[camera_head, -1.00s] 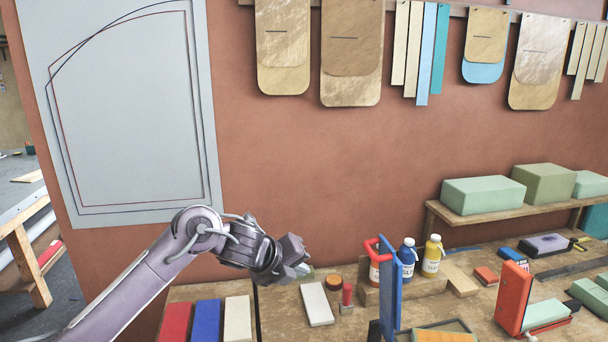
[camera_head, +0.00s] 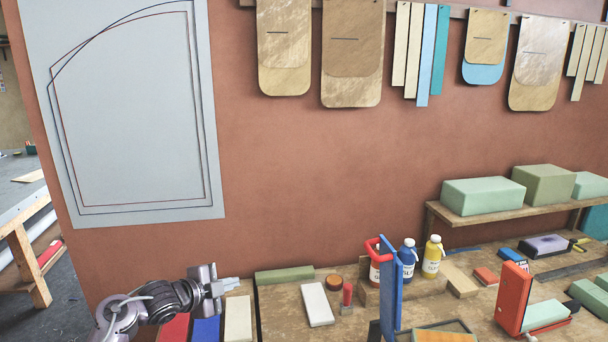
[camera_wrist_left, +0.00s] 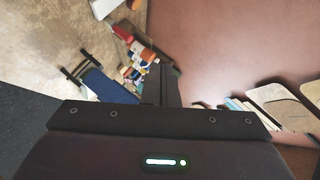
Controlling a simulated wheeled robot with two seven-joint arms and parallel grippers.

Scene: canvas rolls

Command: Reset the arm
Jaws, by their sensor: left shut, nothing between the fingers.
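My left arm comes in at the lower left of the head view. Its gripper (camera_head: 231,284) is shut and empty, with the fingers pointing right. It is in front of the bench's left end, over or near the red (camera_head: 175,328), blue (camera_head: 207,329) and cream (camera_head: 238,318) blocks; the exact height is hard to tell. In the left wrist view the dark gripper body (camera_wrist_left: 160,125) fills the lower part, and nothing shows held. My right gripper is not in view.
On the bench (camera_head: 280,315) are a green block (camera_head: 284,275), a white block (camera_head: 317,304), a blue upright frame (camera_head: 390,290), bottles (camera_head: 432,257) and an orange upright piece (camera_head: 513,298). A shelf with green blocks (camera_head: 483,196) is at right. The wall's middle is clear.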

